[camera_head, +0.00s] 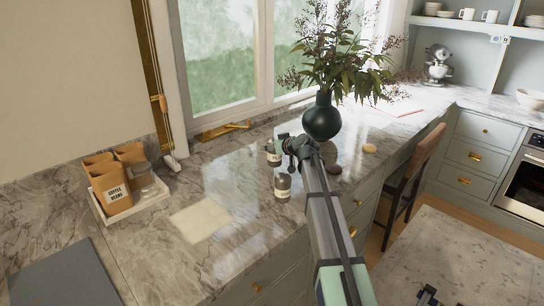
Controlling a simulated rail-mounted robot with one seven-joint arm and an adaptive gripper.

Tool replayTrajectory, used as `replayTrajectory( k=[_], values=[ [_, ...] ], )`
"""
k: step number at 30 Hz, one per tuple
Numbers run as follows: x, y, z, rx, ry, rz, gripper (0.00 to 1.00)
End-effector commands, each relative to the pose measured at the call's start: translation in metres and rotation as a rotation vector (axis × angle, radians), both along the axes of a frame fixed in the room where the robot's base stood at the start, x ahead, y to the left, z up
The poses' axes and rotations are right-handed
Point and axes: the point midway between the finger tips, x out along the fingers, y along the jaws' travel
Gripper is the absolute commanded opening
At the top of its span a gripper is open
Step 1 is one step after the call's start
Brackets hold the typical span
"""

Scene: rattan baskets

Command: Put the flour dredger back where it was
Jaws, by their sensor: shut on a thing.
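My gripper (283,141) is at the far end of my arm, over the marble counter near the window. It is shut on a small grey jar with a pale label (273,158), which I take to be the flour dredger. The label is too small to read surely, and the arm's end partly hides the jar. I cannot tell whether its base touches the counter. A second, similar labelled jar (282,188) stands upright on the counter just in front of it.
A dark green vase (322,118) with tall branches stands behind my gripper. Round stone-like things lie right of my arm. A pale square board (201,219) lies at left. A white tray (130,214) holds brown bags and a glass jar. The counter between is clear.

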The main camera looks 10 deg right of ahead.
Motion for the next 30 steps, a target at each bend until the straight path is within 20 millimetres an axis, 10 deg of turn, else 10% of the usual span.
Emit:
replayTrajectory(
  k=[30],
  values=[
    [0.000,0.000,-0.062,0.001,-0.001,0.000,0.18]
  ],
)
